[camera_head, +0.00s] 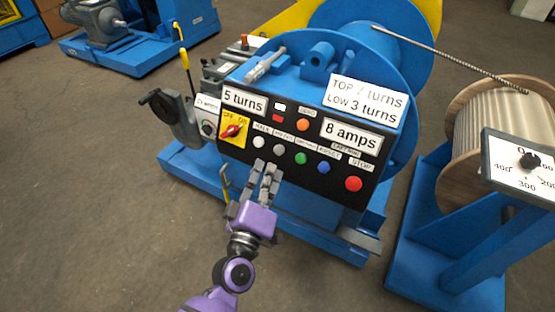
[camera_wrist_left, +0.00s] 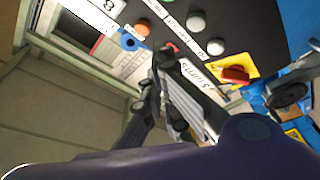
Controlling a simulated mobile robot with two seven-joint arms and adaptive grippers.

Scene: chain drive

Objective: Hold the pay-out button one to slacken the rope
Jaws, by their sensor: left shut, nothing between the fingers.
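The black sloped control panel (camera_head: 320,170) on the blue winch carries a row of buttons. The grey pay-out button (camera_head: 280,149) is second from the left, beside the grey haul button (camera_head: 259,142); its label is small and hard to read. In the left wrist view the pay-out button (camera_wrist_left: 197,20) shows at the top. My left gripper (camera_head: 267,167) is shut and empty, its fingertips at the panel's lower part, just below the two grey buttons. I cannot tell whether they touch the panel. The rope (camera_head: 450,57) runs from the winch drum to a wooden reel.
Green (camera_head: 301,158), blue (camera_head: 323,168) and red (camera_head: 353,184) buttons sit to the right. A red rotary switch (camera_head: 232,131) is on the left. The wooden reel (camera_head: 505,120) and a dial gauge (camera_head: 525,165) stand at right.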

